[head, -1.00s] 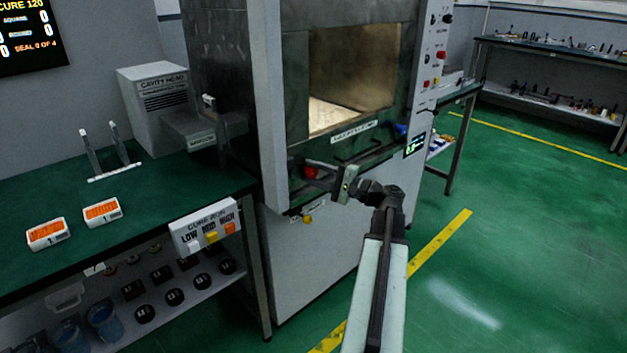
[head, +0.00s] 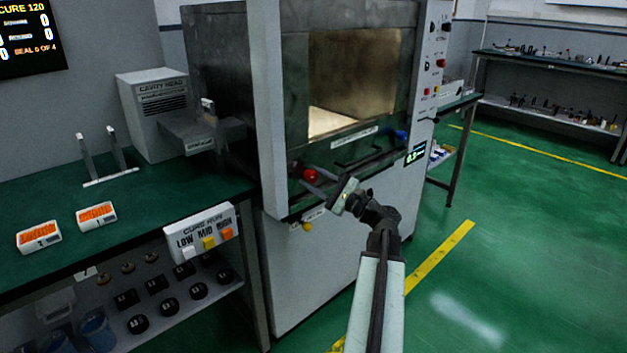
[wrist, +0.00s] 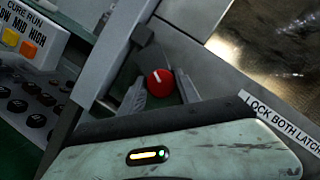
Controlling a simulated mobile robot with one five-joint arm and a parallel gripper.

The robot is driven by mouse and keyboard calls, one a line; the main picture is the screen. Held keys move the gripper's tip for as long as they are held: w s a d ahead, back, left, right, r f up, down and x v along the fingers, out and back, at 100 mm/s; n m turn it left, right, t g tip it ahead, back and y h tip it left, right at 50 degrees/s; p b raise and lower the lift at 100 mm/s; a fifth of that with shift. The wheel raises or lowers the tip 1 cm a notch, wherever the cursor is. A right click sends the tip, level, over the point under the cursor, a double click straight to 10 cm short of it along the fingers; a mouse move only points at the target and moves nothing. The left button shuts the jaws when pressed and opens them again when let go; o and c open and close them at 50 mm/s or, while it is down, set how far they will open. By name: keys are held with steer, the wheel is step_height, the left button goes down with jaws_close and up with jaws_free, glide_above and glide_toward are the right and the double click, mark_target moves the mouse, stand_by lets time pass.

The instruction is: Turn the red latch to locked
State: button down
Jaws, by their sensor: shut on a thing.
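The red latch (head: 309,175) is a round red knob low on the left of the microwave's front. In the wrist view the red latch (wrist: 160,82) has a short white mark tilted up and left. My gripper (head: 318,181) reaches it from the front right. In the wrist view the two fingers of my gripper (wrist: 160,77) stand on either side of the knob and are shut on it. The far side of the knob is hidden. I cannot tell from the mark whether the latch is locked.
A blue latch (head: 401,134) sits on the right of the same front, past a dark bar handle (head: 357,160). A cure mode box (head: 205,234) with buttons juts from the green bench (head: 140,215) at left. Green floor (head: 500,260) at right is clear.

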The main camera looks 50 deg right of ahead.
steer(key=shift+w+d+r, duration=0.1)
steer(key=shift+w+r, duration=0.05)
steer(key=shift+r, duration=0.05)
steer(key=c, duration=1)
jaws_free()
steer(key=shift+o, duration=0.2)
steer(key=shift+w, duration=0.1)
steer(key=b+v, duration=0.2)
steer(key=v, duration=0.6)
